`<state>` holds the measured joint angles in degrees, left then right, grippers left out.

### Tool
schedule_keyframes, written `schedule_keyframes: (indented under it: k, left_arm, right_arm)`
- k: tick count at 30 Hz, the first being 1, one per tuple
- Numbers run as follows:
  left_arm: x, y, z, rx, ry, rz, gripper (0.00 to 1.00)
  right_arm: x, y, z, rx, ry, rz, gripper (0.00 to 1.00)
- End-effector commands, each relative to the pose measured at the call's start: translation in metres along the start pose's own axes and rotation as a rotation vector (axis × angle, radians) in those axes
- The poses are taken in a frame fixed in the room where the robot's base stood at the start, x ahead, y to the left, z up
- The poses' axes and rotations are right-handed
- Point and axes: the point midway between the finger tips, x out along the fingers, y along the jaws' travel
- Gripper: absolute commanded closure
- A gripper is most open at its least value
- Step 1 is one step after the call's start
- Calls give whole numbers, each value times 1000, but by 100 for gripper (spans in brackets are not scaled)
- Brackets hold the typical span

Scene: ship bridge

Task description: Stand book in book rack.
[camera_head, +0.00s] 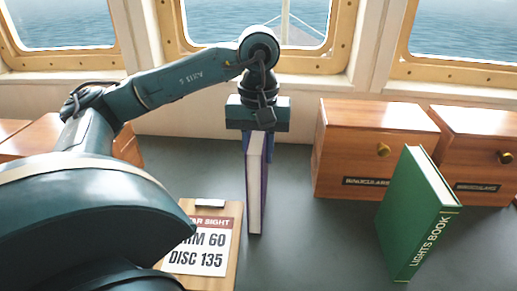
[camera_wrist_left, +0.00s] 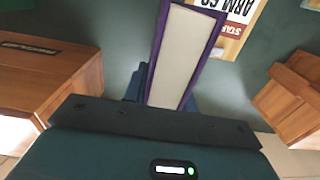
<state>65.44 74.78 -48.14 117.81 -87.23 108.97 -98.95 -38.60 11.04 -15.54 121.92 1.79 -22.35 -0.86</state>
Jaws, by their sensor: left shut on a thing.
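A purple book (camera_head: 255,190) with pale page edges hangs upright below my left gripper (camera_head: 258,145). The gripper's blue fingers are shut on its upper end. In the left wrist view the book (camera_wrist_left: 178,60) shows its pages and purple cover edges between the fingers (camera_wrist_left: 160,88). I cannot tell whether its lower end touches the dark desk. A green book (camera_head: 418,215), labelled LIGHTS BOOK, stands upright and angled at the right. I cannot make out a book rack for certain. My right gripper is not in view.
A wooden box (camera_head: 345,130) labelled BINOCULARS and another box (camera_head: 480,150) stand at the back right. A clipboard (camera_head: 232,225) lies left of the purple book. A wooden piece (camera_head: 127,148) is partly hidden behind my left arm. Bare desk (camera_head: 310,240) lies between the books.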

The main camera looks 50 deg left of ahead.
Motion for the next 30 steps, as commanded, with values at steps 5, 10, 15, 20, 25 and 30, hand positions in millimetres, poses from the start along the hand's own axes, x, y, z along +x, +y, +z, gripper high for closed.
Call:
schedule_keyframes:
  k: [5, 10, 15, 20, 25, 30]
  left_arm:
    - [-2, 0, 0, 0, 3, 3, 100]
    - [3, 0, 0, 0, 1, 1, 71]
    - [2, 0, 0, 0, 1, 1, 57]
    - [2, 0, 0, 0, 1, 1, 51]
    - [1, 0, 0, 0, 1, 1, 51]
    - [-15, 1, -1, -1, 4, 5, 51]
  right_arm:
    - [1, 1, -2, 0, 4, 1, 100]
    - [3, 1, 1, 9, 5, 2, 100]
    - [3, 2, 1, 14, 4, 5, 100]
    - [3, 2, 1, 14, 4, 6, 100]
    - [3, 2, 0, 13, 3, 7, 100]
    - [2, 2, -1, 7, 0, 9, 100]
